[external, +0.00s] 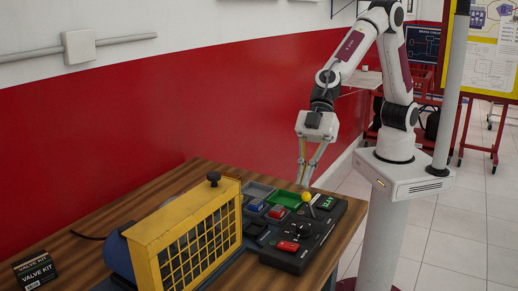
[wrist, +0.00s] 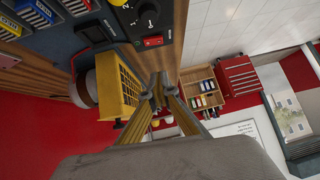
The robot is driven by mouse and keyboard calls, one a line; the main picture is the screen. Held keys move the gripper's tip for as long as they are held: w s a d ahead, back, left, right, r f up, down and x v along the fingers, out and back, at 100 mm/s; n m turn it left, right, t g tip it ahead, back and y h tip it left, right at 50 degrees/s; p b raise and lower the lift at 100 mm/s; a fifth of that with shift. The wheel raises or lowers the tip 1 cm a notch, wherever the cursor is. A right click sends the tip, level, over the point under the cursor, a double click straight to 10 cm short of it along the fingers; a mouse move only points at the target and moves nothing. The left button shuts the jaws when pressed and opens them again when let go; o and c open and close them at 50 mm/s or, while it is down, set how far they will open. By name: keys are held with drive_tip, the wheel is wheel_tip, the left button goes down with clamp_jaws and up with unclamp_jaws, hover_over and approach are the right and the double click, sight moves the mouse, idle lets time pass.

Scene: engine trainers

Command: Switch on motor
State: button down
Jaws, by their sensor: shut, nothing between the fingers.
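The engine trainer stands on the wooden table (external: 60,238). Its yellow grille guard (external: 190,240) covers a blue motor body (external: 122,250), mostly hidden behind it. To its right is a black control panel (external: 318,228) with a red switch (external: 288,246), a knob, a yellow ball-topped lever (external: 307,197) and a green-lit display (external: 326,202). In the wrist view the red switch (wrist: 153,41) sits beside a black dial (wrist: 148,15), and the guard (wrist: 118,95) is left of the fingers. My gripper (external: 303,184) is shut and empty, pointing down above the panel's far end; its fingertips (wrist: 158,90) appear apart from the switch.
A black "valve kit" box (external: 35,270) lies at the table's left end. Small trays (external: 257,191) and another red block (external: 277,211) sit behind the panel. A red wall (external: 120,120) runs behind the table.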

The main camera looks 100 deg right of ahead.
drive_tip(key=shift+s+a+m, duration=0.1)
drive_tip(key=shift+s+m, duration=0.05)
drive_tip(key=shift+m, duration=0.25)
drive_tip(key=shift+f, duration=0.1)
hover_over(293, 247)
drive_tip(key=d, duration=0.2)
drive_tip(key=shift+s+f, duration=0.25)
drive_tip(key=shift+f, duration=1.55)
drive_tip(key=shift+s+f, duration=0.2)
drive_tip(key=shift+f, duration=1.55)
drive_tip(key=shift+s+a+f, duration=0.1)
drive_tip(key=shift+s+f, duration=0.05)
drive_tip(key=shift+f, duration=0.75)
drive_tip(key=shift+s+f, duration=0.1)
drive_tip(key=shift+f, duration=0.8)
drive_tip(key=shift+f, duration=0.2)
drive_tip(key=shift+s+a+f, duration=0.1)
drive_tip(key=shift+f, duration=0.05)
